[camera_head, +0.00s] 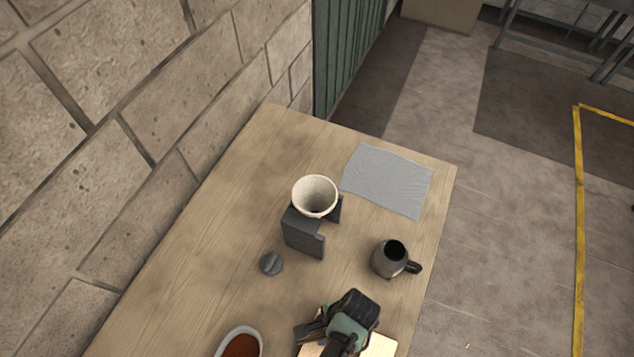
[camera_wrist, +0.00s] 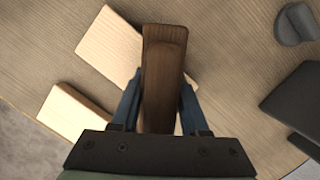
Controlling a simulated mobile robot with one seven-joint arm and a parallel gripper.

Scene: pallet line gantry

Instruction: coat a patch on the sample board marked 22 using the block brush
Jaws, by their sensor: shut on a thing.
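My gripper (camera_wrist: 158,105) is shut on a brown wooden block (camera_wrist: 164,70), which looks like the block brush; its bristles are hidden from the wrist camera. In the head view my gripper (camera_head: 318,333) is low at the bottom edge, above pale wood. In the wrist view one pale board (camera_wrist: 108,46) lies partly behind the brush, and another pale wooden piece (camera_wrist: 75,116) lies to the left. No number 22 is readable on either. Whether the brush touches a board cannot be told. A pale-rimmed dish with red-brown contents (camera_head: 241,346) is left of my gripper.
A cream cone-shaped cup (camera_head: 316,196) sits on a dark stand (camera_head: 303,238). A dark mug (camera_head: 390,259) is to its right, a small dark round object (camera_head: 271,263) to its left. A grey cloth (camera_head: 388,180) lies behind. A block wall (camera_head: 110,130) borders the table's left side.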

